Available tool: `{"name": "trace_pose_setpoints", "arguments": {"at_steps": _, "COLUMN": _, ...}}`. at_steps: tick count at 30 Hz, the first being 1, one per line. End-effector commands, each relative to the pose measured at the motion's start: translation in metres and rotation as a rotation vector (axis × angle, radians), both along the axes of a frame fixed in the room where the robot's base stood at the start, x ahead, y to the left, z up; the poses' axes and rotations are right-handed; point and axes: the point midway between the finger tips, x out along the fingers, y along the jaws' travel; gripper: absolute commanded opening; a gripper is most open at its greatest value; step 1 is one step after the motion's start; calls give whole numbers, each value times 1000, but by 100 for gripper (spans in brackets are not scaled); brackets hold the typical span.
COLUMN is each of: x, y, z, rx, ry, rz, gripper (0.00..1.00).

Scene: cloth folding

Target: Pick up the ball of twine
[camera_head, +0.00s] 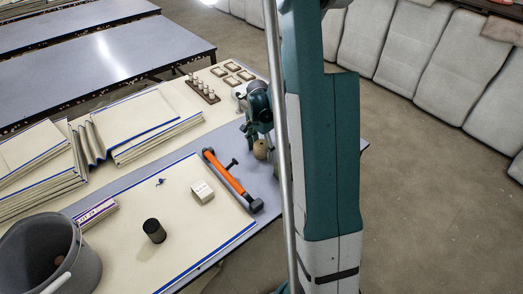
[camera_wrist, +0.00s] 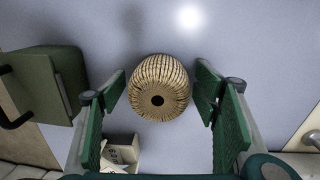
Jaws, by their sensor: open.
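The ball of twine (camera_wrist: 160,72) is tan, round and ribbed, with a dark hole facing the camera. It sits on the grey-blue table top in the wrist view. In the camera_head view the ball (camera_head: 260,150) shows small, just below my gripper (camera_head: 259,138). In the wrist view my gripper (camera_wrist: 160,96) is open, with one green finger on each side of the ball. The fingertips appear close to its sides; I cannot tell whether they touch it.
A small white box (camera_head: 202,192), a dark cylinder (camera_head: 154,230) and a grey bucket (camera_head: 50,258) stand farther left. Folded cloths (camera_head: 140,122) lie behind. A green object (camera_wrist: 40,100) is left in the wrist view.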

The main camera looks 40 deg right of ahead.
Motion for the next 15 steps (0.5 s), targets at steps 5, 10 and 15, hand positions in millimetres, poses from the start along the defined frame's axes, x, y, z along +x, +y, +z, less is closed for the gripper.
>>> {"name": "trace_pose_setpoints", "arguments": {"at_steps": 5, "x": 0, "y": 0, "z": 0, "rx": 0, "ry": 0, "rz": 0, "gripper": 61}}
{"name": "trace_pose_setpoints", "arguments": {"at_steps": 10, "x": 0, "y": 0, "z": 0, "rx": 0, "ry": 0, "rz": 0, "gripper": 49}}
{"name": "trace_pose_setpoints", "arguments": {"at_steps": 15, "x": 0, "y": 0, "z": 0, "rx": 0, "ry": 0, "rz": 0, "gripper": 30}}
